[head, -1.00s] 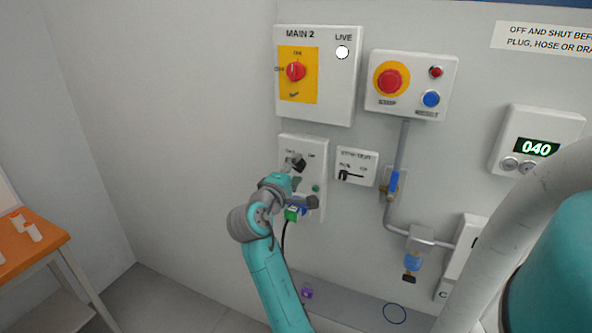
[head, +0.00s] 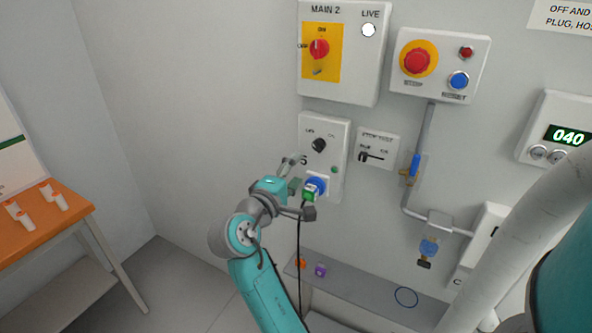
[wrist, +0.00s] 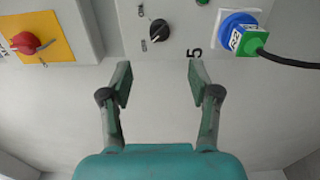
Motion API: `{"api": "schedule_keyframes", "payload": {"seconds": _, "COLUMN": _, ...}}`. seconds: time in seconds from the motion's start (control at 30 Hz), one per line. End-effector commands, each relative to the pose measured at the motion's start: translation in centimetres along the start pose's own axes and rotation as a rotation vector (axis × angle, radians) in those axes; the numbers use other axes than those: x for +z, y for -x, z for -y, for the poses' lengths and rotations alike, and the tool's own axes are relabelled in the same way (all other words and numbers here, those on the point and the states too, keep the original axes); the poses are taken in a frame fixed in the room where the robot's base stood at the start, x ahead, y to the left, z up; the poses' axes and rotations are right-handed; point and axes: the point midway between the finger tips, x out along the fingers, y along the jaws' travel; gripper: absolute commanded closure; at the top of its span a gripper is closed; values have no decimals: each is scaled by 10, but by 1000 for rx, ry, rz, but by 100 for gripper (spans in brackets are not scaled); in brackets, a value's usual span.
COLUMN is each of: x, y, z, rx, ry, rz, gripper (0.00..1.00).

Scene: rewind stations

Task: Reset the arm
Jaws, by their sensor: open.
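My gripper (head: 300,188) is open and empty, in front of the lower left of the white socket panel (head: 334,137). The black rotary knob (head: 319,145) on the panel is clear of the fingers; in the wrist view the knob (wrist: 159,31) sits ahead of the gap. A green plug (head: 309,193) with a black cable is at the blue socket (head: 317,183). They also show in the wrist view, right of the fingers.
Above are the MAIN 2 box (head: 341,88) with a red switch and lit LIVE lamp, and a stop box (head: 440,85). A pipe with a blue-handled valve (head: 414,165) runs to the right. An orange table (head: 75,212) stands left. A ledge (head: 340,287) lies below.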

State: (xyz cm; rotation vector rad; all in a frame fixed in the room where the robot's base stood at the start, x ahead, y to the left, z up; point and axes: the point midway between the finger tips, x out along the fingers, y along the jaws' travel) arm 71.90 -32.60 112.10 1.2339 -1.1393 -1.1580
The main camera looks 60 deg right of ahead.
Motion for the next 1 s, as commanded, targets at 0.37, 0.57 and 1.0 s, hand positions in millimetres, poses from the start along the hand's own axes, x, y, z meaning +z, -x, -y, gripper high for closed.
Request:
{"api": "schedule_keyframes", "payload": {"seconds": 0.37, "x": 0, "y": 0, "z": 0, "rx": 0, "ry": 0, "rz": 0, "gripper": 38}}
{"api": "schedule_keyframes", "payload": {"seconds": 0.57, "x": -6, "y": 7, "z": 21, "rx": -3, "ry": 6, "rz": -67, "gripper": 38}}
{"api": "schedule_keyframes", "payload": {"seconds": 1.0, "x": -21, "y": 89, "z": 156, "rx": -121, "ry": -70, "rz": -546, "gripper": 38}}
